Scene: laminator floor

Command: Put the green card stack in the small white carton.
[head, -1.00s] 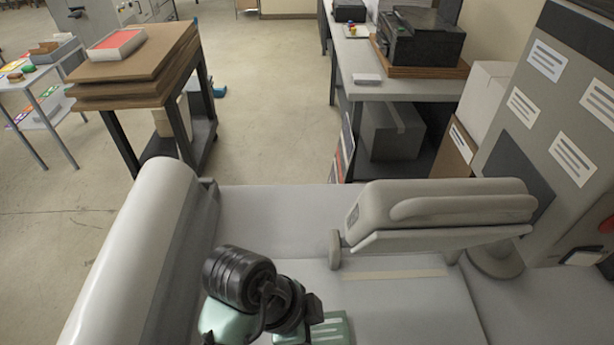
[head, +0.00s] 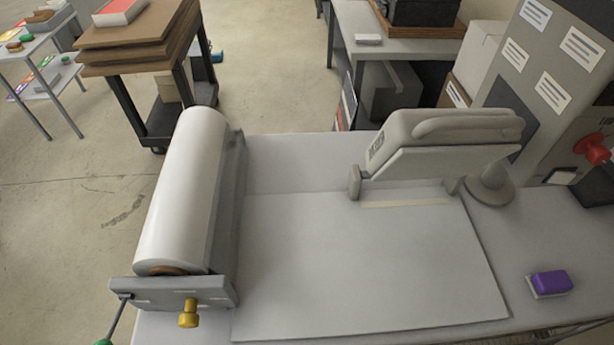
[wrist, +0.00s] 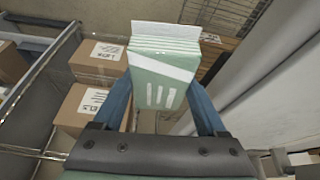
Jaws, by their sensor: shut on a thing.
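The green card stack (wrist: 160,75) is in the wrist view, a pale green block with white bands and a white card edge on top. My gripper (wrist: 162,95) is shut on it, with one blue finger along each side. The stack is held up, with shelves and cartons behind it. My gripper and the stack are not in the head view now. I cannot make out a small white carton for certain in either view.
A laminator roll (head: 185,190) stands left on the worktable, and a hinged grey press (head: 440,145) stands at its back. A purple block (head: 551,282) lies at the right; the grey board (head: 360,265) is clear. Brown cartons (wrist: 95,62) sit on a rack in the wrist view.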

